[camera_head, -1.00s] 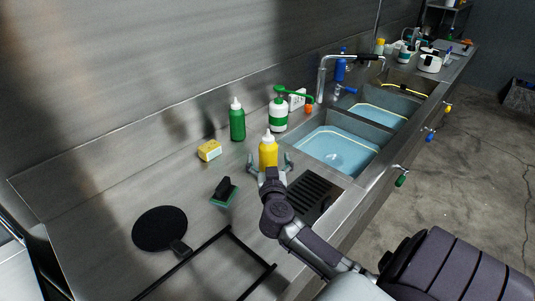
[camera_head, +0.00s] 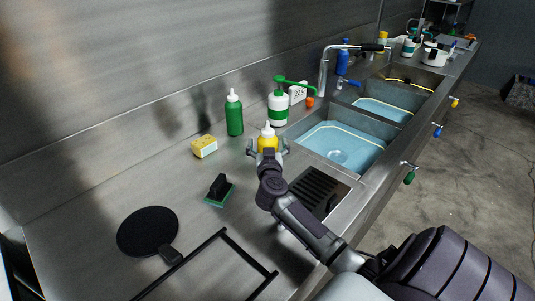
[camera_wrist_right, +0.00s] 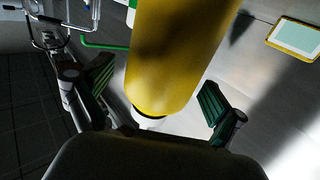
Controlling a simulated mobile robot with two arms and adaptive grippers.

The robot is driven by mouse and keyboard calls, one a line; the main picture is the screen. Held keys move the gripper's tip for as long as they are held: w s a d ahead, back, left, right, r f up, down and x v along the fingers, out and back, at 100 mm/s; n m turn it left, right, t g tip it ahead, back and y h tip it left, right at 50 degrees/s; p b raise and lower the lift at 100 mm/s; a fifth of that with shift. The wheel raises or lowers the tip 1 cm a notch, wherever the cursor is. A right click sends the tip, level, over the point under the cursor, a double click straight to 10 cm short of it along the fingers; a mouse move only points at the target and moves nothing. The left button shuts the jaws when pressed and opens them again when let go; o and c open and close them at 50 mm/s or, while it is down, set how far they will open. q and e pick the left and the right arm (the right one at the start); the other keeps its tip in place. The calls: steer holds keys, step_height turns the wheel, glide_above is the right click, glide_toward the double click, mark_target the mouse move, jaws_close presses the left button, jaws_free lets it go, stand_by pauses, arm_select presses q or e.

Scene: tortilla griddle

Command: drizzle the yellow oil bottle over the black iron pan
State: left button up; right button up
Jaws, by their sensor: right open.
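The yellow oil bottle (camera_head: 268,141) with a white nozzle stands upright on the steel counter, left of the sinks. My right gripper (camera_head: 267,149) is open, with its fingers on either side of the bottle and its wrist hiding the lower part. In the right wrist view the yellow bottle (camera_wrist_right: 172,55) fills the space between the spread fingers, with a visible gap to the right finger. The round black iron pan (camera_head: 148,231) lies flat on the counter at the lower left, its short handle toward me. My left gripper is not in view.
A green bottle (camera_head: 234,115), a yellow sponge (camera_head: 204,146) and a black-handled scrubber (camera_head: 219,192) are nearby. A green-and-white pump bottle (camera_head: 278,108) stands behind. A black frame (camera_head: 222,262) lies right of the pan; a slotted drain (camera_head: 322,191) and sinks (camera_head: 341,146) are at right.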

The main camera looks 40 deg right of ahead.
mark_target(268, 135)
steer(key=shift+w+d, duration=0.2)
steer(key=shift+s, duration=0.1)
steer(key=c, duration=0.7)
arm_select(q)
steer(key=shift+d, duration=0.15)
arm_select(e)
steer(key=c, duration=0.8)
steer(key=shift+r, duration=0.1)
steer(key=shift+r+p, duration=0.3)
steer(key=shift+r, duration=0.25)
step_height(268, 135, up, 3)
steer(key=shift+f+p, duration=0.1)
steer(key=shift+p, duration=0.35)
arm_select(q)
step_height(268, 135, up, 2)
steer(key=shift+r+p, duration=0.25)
steer(key=shift+p, duration=0.35)
arm_select(e)
steer(key=s+d+r, duration=0.7)
steer(key=d, duration=0.1)
steer(key=shift+s+d, duration=0.3)
steer(key=shift+s, duration=0.05)
